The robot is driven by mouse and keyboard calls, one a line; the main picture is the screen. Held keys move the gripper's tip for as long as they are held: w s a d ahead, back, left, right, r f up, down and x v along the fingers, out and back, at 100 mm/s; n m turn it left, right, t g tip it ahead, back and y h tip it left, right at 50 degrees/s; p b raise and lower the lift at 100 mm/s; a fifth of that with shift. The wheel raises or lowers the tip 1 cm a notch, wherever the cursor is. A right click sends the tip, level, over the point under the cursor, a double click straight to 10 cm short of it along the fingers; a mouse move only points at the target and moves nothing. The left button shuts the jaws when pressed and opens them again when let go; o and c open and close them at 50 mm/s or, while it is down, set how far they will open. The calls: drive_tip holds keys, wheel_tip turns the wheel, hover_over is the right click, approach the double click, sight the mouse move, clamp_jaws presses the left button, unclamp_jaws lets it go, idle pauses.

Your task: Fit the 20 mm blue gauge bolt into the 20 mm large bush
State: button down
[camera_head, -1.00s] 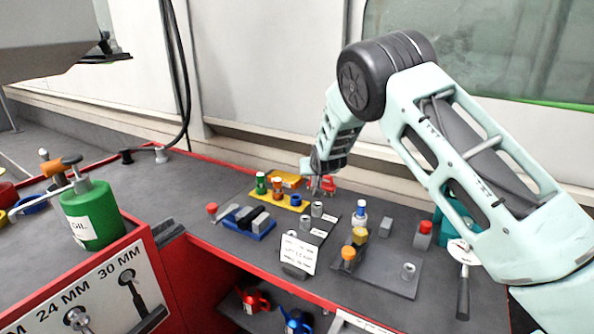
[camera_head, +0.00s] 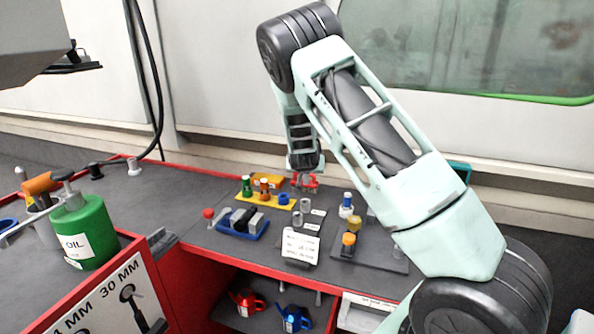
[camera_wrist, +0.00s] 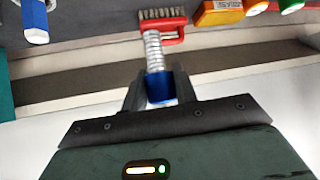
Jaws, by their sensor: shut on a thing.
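The blue gauge bolt (camera_wrist: 160,86) is in my gripper (camera_wrist: 158,100) in the wrist view. Its blue head is between the two dark fingers and its grey ridged shank points away from the palm. In the head view my gripper (camera_head: 304,172) is above the back of the bench, behind the yellow rack; the bolt is too small to make out there. Two grey bushes (camera_head: 305,205) (camera_head: 298,219) stand by small labels right of the rack. I cannot tell which one is the 20 mm large bush.
A red brush (camera_wrist: 163,26) is just beyond the bolt tip; contact is unclear. The yellow rack (camera_head: 245,197) holds green and orange bolts.

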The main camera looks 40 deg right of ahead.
sight(306, 184)
drive_tip(key=shift+f+b, duration=2.1)
drive_tip(key=shift+f, duration=0.8)
drive_tip(key=shift+f+b, duration=1.7)
drive_tip(key=shift+f, duration=0.55)
drive_tip(key=c, duration=1)
unclamp_jaws()
drive_tip(key=shift+a, duration=0.1)
drive_tip(key=p+v, duration=0.2)
drive_tip(key=v, duration=1.5)
drive_tip(key=shift+s+r, duration=0.1)
drive_tip(key=shift+s, duration=0.1)
drive_tip(key=shift+a, duration=0.15)
